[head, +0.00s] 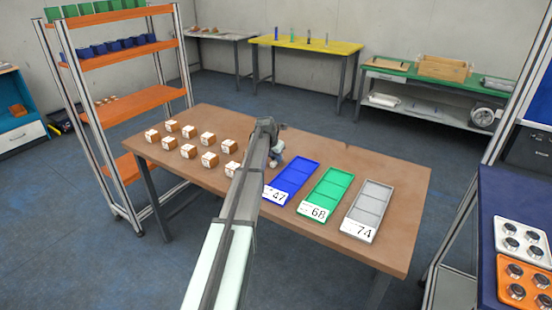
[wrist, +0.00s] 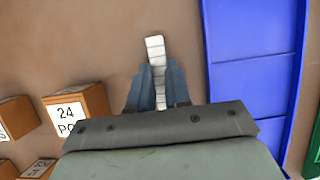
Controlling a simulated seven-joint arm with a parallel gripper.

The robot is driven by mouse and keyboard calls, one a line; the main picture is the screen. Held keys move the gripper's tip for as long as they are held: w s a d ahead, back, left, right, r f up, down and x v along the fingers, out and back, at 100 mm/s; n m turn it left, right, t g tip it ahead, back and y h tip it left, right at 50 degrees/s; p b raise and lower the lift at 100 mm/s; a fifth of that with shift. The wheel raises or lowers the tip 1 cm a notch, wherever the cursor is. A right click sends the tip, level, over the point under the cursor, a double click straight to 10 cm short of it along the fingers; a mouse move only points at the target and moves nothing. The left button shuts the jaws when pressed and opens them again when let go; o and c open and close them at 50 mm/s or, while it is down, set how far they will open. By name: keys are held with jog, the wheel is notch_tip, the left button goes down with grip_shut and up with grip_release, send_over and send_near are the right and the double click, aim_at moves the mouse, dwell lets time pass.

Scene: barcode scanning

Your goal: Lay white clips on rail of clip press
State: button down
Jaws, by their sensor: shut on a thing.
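My gripper (wrist: 159,82) is shut on a white segmented strip (wrist: 155,48) in the wrist view. The strip sticks out past the blue-grey fingertips, and part of it shows between the fingers. Whether it is made of white clips I cannot tell. In the head view my gripper (head: 276,158) is over the brown table (head: 390,180), left of the blue tray, and my arm hides part of it. I cannot make out a clip press or its rail in either view.
Several small brown boxes with white labels (head: 209,159) stand left of my gripper. A blue tray (head: 291,180), a green tray (head: 326,193) and a grey tray (head: 367,210) lie to its right. An orange shelf rack (head: 130,103) stands at left. The table's right end is bare.

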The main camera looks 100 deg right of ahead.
jog(key=shift+f, duration=0.1)
jog(key=c, duration=1.5)
grip_release()
jog(key=shift+f, duration=0.1)
jog(key=o, duration=0.4)
jog(key=v, duration=1.3)
jog(key=shift+s, duration=0.15)
jog(key=shift+o, duration=0.7)
jog(key=shift+a+r, duration=0.1)
jog(key=shift+r, duration=0.4)
